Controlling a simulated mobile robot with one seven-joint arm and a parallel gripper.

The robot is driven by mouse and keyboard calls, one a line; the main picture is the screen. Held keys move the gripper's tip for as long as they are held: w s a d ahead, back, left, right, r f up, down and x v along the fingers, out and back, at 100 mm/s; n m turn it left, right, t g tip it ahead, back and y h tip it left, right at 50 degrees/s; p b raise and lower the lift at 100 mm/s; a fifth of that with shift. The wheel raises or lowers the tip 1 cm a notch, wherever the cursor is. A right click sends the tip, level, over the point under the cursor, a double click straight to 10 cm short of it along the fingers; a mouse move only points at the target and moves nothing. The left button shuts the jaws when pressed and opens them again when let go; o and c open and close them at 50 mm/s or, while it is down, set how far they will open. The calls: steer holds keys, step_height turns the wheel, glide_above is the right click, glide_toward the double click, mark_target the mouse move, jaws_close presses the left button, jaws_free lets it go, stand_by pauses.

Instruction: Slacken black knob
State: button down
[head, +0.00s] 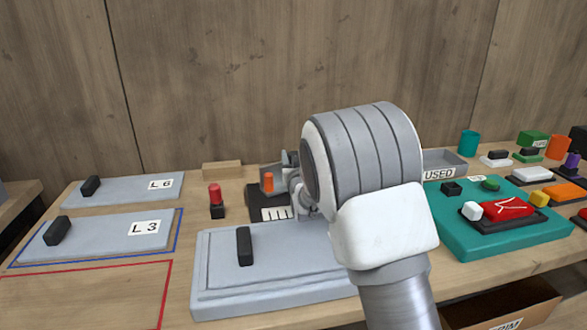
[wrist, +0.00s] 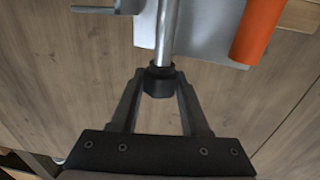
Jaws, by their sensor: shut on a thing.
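The black knob (wrist: 159,86) sits at the end of a metal rod (wrist: 166,35) in the wrist view. My gripper (wrist: 160,78) is shut on the knob, one finger on each side. A pale plate (wrist: 205,35) and an orange cylinder (wrist: 258,30) are beside the rod. In the head view, a small grey fixture with an orange part (head: 268,182) stands at the back of the bench, left of my arm. My arm hides the knob and most of the gripper there.
A grey panel with a black handle (head: 245,246) lies in front of the fixture. A red-topped post (head: 215,196) stands to its left. Panels marked L 6 (head: 125,187) and L 3 (head: 100,240) lie at left. A teal tray (head: 470,245) and a USED bin (head: 440,160) are at right.

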steer(key=y, duration=0.1)
steer(key=n+y, duration=0.1)
steer(key=n+y+b, duration=0.1)
steer(key=shift+d+f+g, duration=0.15)
steer(key=shift+d+g, duration=0.1)
steer(key=shift+g, duration=0.05)
steer(key=n+g+y, duration=0.1)
steer(key=y, duration=0.1)
steer(key=shift+n+y+p, duration=0.35)
steer(key=shift+n+y, duration=0.05)
steer(key=n+g+y+p, duration=0.2)
steer(key=y, duration=0.1)
steer(key=n+g+y+p, duration=0.1)
steer(key=p, duration=0.1)
steer(key=shift+a+r, duration=0.1)
steer(key=shift+r, duration=0.2)
steer(key=n+g+y+p, duration=0.2)
steer(key=g, duration=0.1)
steer(key=shift+f+n+y+p, duration=0.15)
steer(key=shift+n+y+p, duration=0.15)
steer(key=shift+n+p, duration=0.1)
steer(key=shift+a+f+g, duration=0.1)
steer(key=shift+g, duration=0.2)
steer(key=shift+c, duration=1.9)
jaws_free()
